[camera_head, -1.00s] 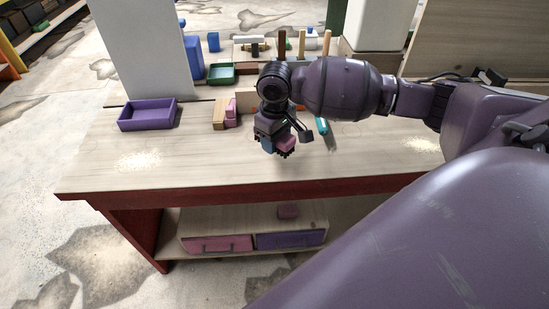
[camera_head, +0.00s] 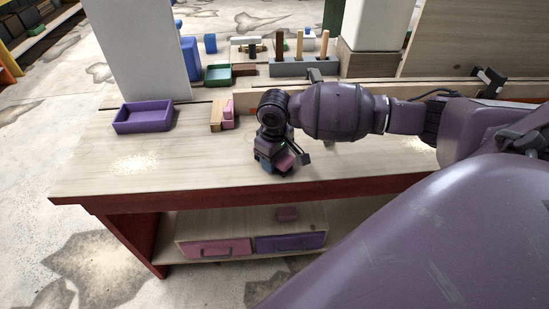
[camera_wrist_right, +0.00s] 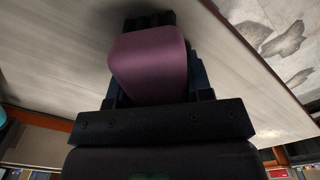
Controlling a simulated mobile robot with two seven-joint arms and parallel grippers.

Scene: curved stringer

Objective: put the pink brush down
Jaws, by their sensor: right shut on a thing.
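The pink brush (camera_head: 286,160) is held in my right gripper (camera_head: 276,168), low over the front middle of the worktable (camera_head: 210,165). The right wrist view shows the brush (camera_wrist_right: 150,65) as a rounded pink block between the dark fingers of the right gripper (camera_wrist_right: 155,55). The gripper is shut on it and hides part of it. The gripper points down; I cannot tell whether the brush touches the tabletop. My left gripper is not in view.
A purple tray (camera_head: 143,117) stands at the table's left. A wooden and pink piece (camera_head: 222,115) lies behind the gripper. A green tray (camera_head: 217,75) and a grey peg rack (camera_head: 303,68) stand at the back. The front left tabletop is clear.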

